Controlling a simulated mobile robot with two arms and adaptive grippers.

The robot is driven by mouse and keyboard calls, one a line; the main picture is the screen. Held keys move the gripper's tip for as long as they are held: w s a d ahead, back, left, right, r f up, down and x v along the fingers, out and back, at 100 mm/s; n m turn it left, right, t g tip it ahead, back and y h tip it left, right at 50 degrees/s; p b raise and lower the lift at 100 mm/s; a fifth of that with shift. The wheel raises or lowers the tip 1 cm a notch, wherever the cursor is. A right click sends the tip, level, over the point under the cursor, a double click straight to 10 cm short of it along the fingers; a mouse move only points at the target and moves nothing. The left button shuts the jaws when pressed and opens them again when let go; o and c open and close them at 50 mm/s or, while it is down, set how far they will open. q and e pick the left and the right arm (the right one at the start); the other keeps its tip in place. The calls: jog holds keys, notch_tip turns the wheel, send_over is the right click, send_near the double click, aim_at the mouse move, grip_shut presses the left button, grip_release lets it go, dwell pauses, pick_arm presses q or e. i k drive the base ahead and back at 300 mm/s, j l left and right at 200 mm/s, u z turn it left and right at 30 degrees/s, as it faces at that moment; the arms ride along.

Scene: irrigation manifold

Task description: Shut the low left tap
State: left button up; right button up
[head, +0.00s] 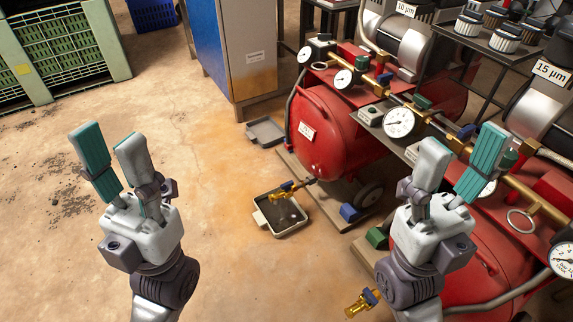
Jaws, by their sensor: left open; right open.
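The low left tap (289,186) is a small brass valve with a blue handle, at the low end of the nearer-left red tank. It sticks out to the left over a grey drain tray (291,229) on the floor. Whether its handle lies along or across the pipe is too small to tell. My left gripper (108,148) is open and empty, well left of the tap. My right gripper (461,152) is open and empty, to the right of the tap, in front of the red tanks and gauges. Neither gripper touches the tap.
A second low brass tap with a blue handle (371,297) shows at the bottom, left of my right arm. Pressure gauges (398,122) and more valves line the pipe above the red tank (335,115). A grey cabinet (250,50) stands behind. Floor left of the tray is clear.

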aim_at(286, 186)
jog(key=i+j, duration=0.2)
jog(key=i+j+z, duration=0.1)
jog(key=j, duration=0.35)
jog(key=i+j+z, duration=0.1)
jog(key=i+j, duration=0.3)
jog(key=j, duration=0.3)
jog(key=z, duration=1.65)
